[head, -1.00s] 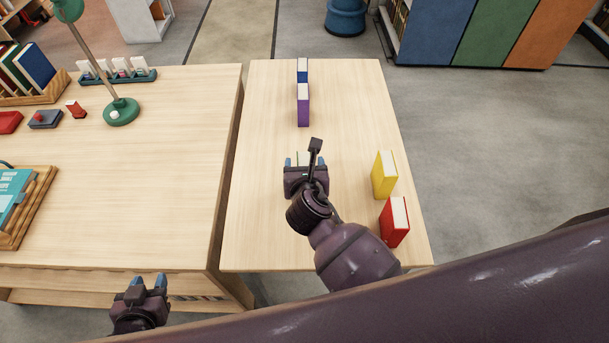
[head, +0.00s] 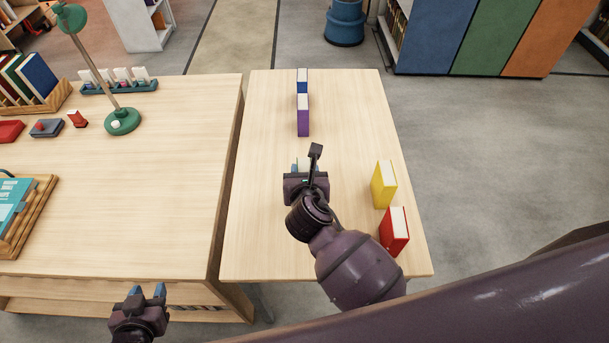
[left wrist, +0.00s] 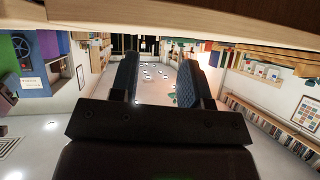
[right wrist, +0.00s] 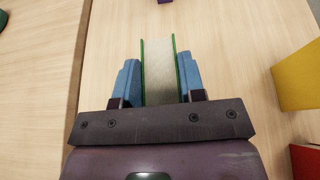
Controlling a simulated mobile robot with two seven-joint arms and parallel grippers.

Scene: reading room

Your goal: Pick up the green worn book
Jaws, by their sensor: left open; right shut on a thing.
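The green worn book (right wrist: 159,72) is between the blue fingers of my right gripper (right wrist: 155,82) in the right wrist view. Its green cover edges and pale page block show, and the fingers press on both covers. In the head view my right gripper (head: 305,168) is over the middle of the narrow table, and its own arm mostly hides the book. Whether the book touches the tabletop I cannot tell. My left gripper (head: 147,291) is open and empty, low at the front edge of the left desk. The left wrist view also shows its parted fingers (left wrist: 165,80).
On the narrow table (head: 345,120) stand a purple book (head: 303,116), a blue book (head: 302,80), a yellow book (head: 384,186) and a red book (head: 394,230). The left desk (head: 150,200) holds a green lamp (head: 122,121), a book rack and a wooden tray.

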